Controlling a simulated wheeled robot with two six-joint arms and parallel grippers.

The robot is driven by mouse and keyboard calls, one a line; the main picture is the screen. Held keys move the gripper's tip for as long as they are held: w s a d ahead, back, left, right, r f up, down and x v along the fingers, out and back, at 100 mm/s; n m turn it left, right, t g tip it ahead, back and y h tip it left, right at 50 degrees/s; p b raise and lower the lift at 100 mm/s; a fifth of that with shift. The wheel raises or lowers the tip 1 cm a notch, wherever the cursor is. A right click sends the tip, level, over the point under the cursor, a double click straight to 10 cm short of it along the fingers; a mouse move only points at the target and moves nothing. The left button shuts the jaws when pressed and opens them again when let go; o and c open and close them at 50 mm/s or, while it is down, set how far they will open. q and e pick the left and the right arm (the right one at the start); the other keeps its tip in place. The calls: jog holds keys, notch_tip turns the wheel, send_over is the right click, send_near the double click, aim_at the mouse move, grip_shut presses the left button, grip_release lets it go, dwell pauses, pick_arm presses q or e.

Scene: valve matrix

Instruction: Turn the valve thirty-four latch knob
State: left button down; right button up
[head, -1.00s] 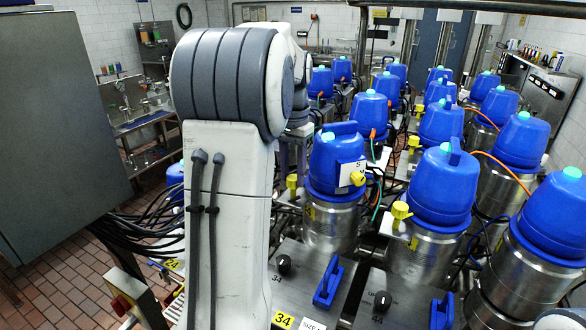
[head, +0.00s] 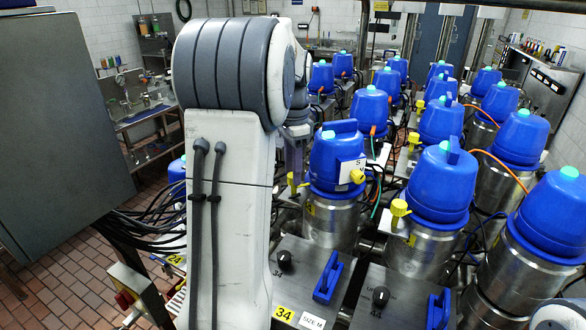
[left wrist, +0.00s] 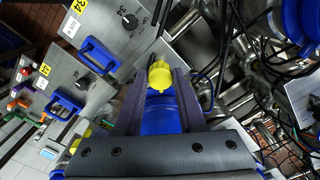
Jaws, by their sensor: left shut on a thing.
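The latch knob (left wrist: 160,76) is yellow and sits between the fingertips of my left gripper (left wrist: 161,80) in the left wrist view. In the head view the yellow knob (head: 293,182) is to the left of the blue-capped valve (head: 337,160), behind plate 34. My left gripper (head: 294,158) comes down on it from above and is shut on it; my arm hides part of it. A blue surface (left wrist: 162,115) shows between the fingers. Plate 34 (head: 300,285) carries a black dial (head: 284,258) and a blue handle (head: 327,278). My right gripper is not in view.
Another blue-capped valve (head: 440,190) with its own yellow knob (head: 399,212) stands close to the right. Several more valves crowd behind it. Cables run around the valves. A grey cabinet (head: 60,130) stands at the left.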

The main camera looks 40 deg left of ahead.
pick_arm(q)
jog(key=shift+r, duration=0.1)
jog(key=c, duration=0.5)
grip_release()
jog(key=shift+r, duration=0.45)
notch_tip(320, 180, up, 10)
jog(key=b, duration=0.1)
jog(key=shift+f, duration=0.25)
